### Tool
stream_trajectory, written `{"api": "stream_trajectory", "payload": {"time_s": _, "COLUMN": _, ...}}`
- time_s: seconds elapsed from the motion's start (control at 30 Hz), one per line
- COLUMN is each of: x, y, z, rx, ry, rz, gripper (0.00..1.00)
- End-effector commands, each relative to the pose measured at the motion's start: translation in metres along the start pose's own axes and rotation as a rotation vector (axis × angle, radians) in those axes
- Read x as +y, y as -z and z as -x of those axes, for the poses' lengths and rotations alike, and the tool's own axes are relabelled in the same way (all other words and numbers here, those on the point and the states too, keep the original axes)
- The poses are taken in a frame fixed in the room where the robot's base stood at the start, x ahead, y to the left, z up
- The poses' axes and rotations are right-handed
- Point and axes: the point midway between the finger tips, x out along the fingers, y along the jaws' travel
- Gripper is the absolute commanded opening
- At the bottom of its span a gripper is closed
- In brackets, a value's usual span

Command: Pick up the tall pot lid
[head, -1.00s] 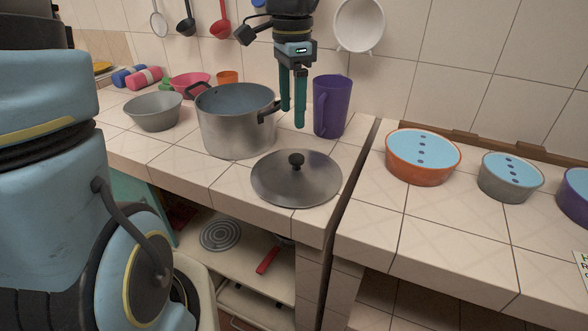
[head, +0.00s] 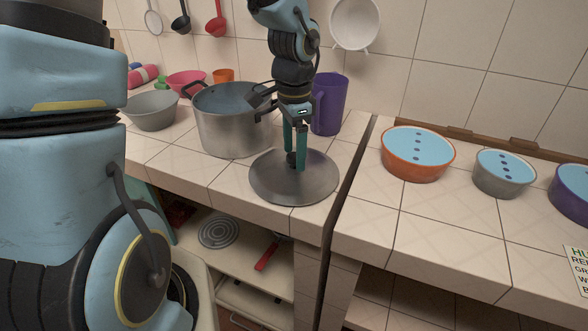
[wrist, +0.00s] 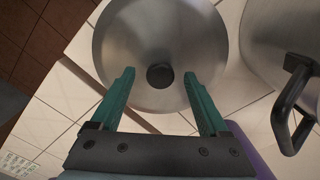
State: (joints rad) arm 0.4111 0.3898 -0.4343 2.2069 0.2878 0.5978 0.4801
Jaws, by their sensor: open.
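The pot lid (head: 268,184) is a round grey metal disc with a black knob on top, lying flat on the tiled counter near its front edge. My gripper (head: 295,160) points down over the lid, its two green fingers at the knob in the head view. In the wrist view my gripper (wrist: 160,88) is open, and the black knob (wrist: 160,76) shows in line with the gap between the fingertips. The fingers partly hide the knob in the head view. I cannot tell whether they touch it.
A large metal pot (head: 232,135) with black handles stands close behind and left of the lid. A purple pitcher (head: 328,105) stands behind my gripper. A grey bowl (head: 153,112) is at left. An orange bowl (head: 415,165) sits right, past the counter gap.

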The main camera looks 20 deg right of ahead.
Motion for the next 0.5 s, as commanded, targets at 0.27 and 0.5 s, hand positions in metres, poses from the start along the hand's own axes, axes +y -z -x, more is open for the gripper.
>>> {"api": "stream_trajectory", "payload": {"time_s": 0.27, "x": -0.0002, "y": -0.0001, "z": -0.0015, "rx": 0.0, "ry": 0.001, "rz": 0.0, "gripper": 0.74}}
{"api": "stream_trajectory", "payload": {"time_s": 0.5, "x": -0.0002, "y": -0.0002, "z": -0.0013, "rx": 0.0, "ry": 0.001, "rz": 0.001, "gripper": 0.47}}
